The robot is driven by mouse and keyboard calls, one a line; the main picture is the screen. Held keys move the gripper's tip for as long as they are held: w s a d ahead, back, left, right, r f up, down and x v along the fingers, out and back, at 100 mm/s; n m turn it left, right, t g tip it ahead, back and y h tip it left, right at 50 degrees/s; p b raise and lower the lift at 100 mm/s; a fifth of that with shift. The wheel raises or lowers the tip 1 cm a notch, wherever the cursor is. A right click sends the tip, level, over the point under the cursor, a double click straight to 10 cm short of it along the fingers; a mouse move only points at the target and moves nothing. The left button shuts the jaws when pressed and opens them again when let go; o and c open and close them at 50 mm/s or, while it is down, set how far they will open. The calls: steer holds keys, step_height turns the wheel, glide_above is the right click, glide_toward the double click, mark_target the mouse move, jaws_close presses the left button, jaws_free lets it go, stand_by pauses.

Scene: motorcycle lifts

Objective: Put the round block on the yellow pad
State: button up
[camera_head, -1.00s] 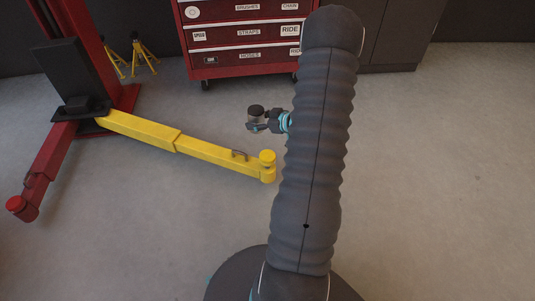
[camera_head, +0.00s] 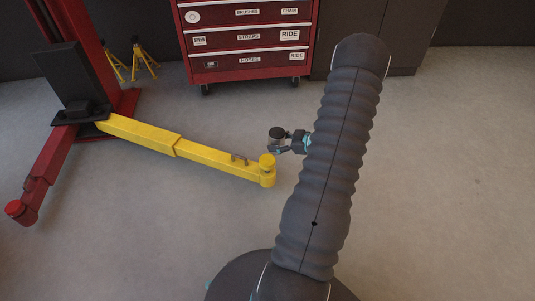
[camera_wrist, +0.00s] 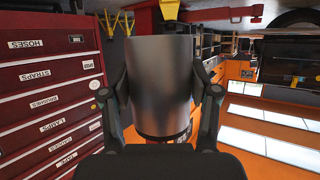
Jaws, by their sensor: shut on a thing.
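The round block (camera_wrist: 161,85) is a grey metallic cylinder with a dark lower rim in the wrist view. My gripper (camera_wrist: 162,100) is shut on it, one finger on each side. In the head view the block (camera_head: 276,134) shows small with a dark top, held by my gripper (camera_head: 282,143). The yellow pad (camera_head: 267,161) is the round cap at the end of the yellow lift arm (camera_head: 215,158). In the head view the block appears just beyond and slightly right of the pad, apart from it. Its height above the pad is hard to tell.
A red lift arm with a red pad (camera_head: 15,208) lies at the left, by the red lift post (camera_head: 88,45). A red tool cabinet (camera_head: 248,65) and yellow stands (camera_head: 143,58) are at the back. The floor at the right is clear.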

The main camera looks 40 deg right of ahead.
steer(key=w+a+f, duration=0.2)
steer(key=w, duration=0.1)
steer(key=shift+a+f, duration=0.15)
steer(key=shift+f+b, duration=0.5)
steer(key=shift+f, duration=1.45)
steer(key=shift+f, duration=0.2)
steer(key=o, duration=1.4)
steer(key=shift+c, duration=0.2)
